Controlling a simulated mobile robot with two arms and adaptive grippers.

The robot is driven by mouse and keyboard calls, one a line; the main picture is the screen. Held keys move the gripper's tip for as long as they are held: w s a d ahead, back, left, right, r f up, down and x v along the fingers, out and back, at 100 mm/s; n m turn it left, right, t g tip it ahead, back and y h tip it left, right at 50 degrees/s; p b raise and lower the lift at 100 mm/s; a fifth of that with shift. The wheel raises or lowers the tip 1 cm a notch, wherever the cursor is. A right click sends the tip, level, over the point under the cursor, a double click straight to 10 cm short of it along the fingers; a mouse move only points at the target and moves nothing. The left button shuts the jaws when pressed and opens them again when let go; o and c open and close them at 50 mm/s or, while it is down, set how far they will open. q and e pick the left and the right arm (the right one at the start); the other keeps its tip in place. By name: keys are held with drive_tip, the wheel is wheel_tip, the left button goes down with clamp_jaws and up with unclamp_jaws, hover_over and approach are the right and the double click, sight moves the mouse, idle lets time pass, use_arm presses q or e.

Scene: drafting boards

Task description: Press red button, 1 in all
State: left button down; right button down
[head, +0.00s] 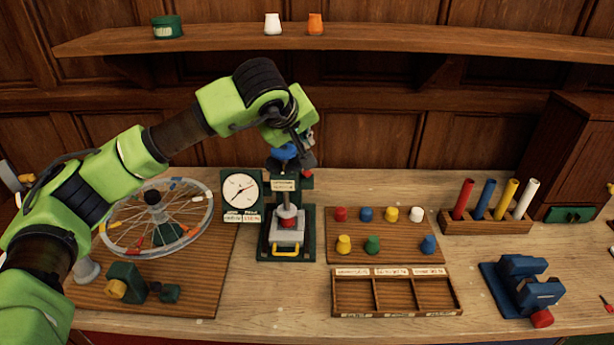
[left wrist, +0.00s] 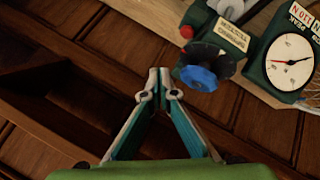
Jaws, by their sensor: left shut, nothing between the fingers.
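A small green press-like machine (head: 261,232) with a dial gauge (head: 240,190) stands in the middle of the bench. In the left wrist view a red button (left wrist: 186,31) sits on its upper part, beside a blue knob (left wrist: 198,77) on a dark wheel. My left gripper (left wrist: 160,80) is shut and empty. Its tips appear below and left of the button in the wrist view, apart from it. My right gripper is not in view.
A spoked wheel (head: 117,197) lies to the left. Right of the machine are a peg board (head: 385,215), an empty sorting tray (head: 396,314), a rack (head: 487,227) of coloured tubes and a blue vise (head: 520,285). A shelf (head: 400,38) runs above.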

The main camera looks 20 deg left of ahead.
sight(305, 174)
use_arm(q)
drive_tip(key=shift+f+b, duration=1.55)
drive_tip(key=shift+f, duration=1.05)
drive_tip(key=shift+f+b, duration=0.4)
drive_tip(key=shift+b, duration=0.2)
drive_tip(key=shift+f+b, duration=0.3)
drive_tip(key=shift+s+f+b, duration=0.25)
drive_tip(key=shift+f+b, duration=0.2)
drive_tip(key=shift+f, duration=0.25)
drive_tip(key=shift+r, duration=0.1)
drive_tip(key=shift+w+a+r+p, duration=0.1)
drive_tip(key=shift+w+r+p, duration=0.15)
drive_tip(key=shift+r, duration=0.35)
drive_tip(key=shift+w+a+r, duration=0.1)
drive_tip(key=shift+a+r, duration=0.05)
drive_tip(key=shift+r, duration=0.25)
